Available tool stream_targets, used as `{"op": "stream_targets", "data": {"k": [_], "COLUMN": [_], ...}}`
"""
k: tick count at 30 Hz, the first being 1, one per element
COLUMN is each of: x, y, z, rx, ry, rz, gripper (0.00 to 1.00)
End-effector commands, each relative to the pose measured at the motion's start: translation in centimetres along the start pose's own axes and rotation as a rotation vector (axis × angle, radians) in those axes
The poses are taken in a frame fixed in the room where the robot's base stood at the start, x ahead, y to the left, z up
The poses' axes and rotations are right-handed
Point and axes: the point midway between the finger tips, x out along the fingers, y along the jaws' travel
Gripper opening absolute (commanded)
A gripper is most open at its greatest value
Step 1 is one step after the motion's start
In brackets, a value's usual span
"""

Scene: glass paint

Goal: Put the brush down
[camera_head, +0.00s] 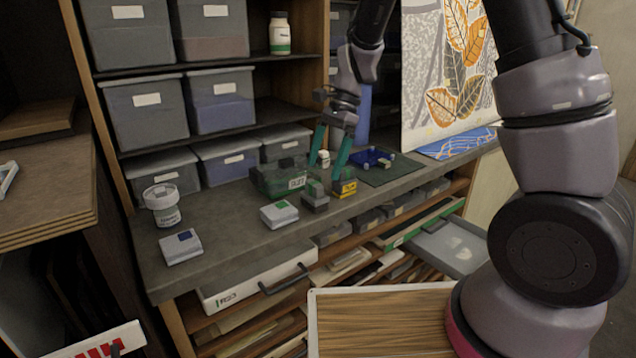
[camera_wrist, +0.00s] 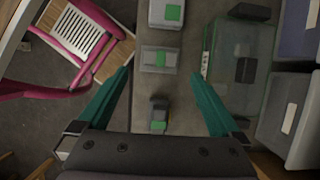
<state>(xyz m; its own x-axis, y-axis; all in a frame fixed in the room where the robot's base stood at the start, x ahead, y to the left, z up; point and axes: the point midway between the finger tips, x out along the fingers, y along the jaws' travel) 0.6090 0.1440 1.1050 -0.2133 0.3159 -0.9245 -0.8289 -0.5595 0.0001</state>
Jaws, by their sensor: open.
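My gripper (camera_head: 324,172) is open, its two teal fingers pointing down above the grey counter (camera_head: 225,225). In the wrist view the fingers (camera_wrist: 161,73) are spread wide with nothing held between them. I cannot make out a brush in either view. Below the gripper are a dark grey block with a green top (camera_head: 315,197) and a yellow and dark block (camera_head: 344,189).
A green see-through bin (camera_head: 277,181) stands close beside the gripper. A white block with a green top (camera_head: 279,214), one with a blue top (camera_head: 181,247) and a white jar (camera_head: 162,205) stand left. A dark mat (camera_head: 385,172) lies right. Bare counter lies between the white blocks.

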Motion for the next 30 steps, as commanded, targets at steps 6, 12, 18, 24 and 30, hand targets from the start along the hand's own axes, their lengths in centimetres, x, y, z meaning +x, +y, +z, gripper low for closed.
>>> {"op": "stream_targets", "data": {"k": [6, 12, 18, 24, 30], "x": [-3.1, -3.9, -7.8, -15.2, -20.5], "y": [-0.1, 0.0, 1.8, 7.3, 13.8], "z": [0.0, 0.0, -0.3, -0.6, -0.4], "rx": [-0.001, -0.001, -0.075, -0.267, -0.462], "ry": [0.0, 0.0, 0.013, 0.112, 0.315], "rz": [-0.002, -0.002, -0.081, -0.249, -0.379], "gripper": [1.0, 1.0, 1.0, 1.0, 1.0]}}
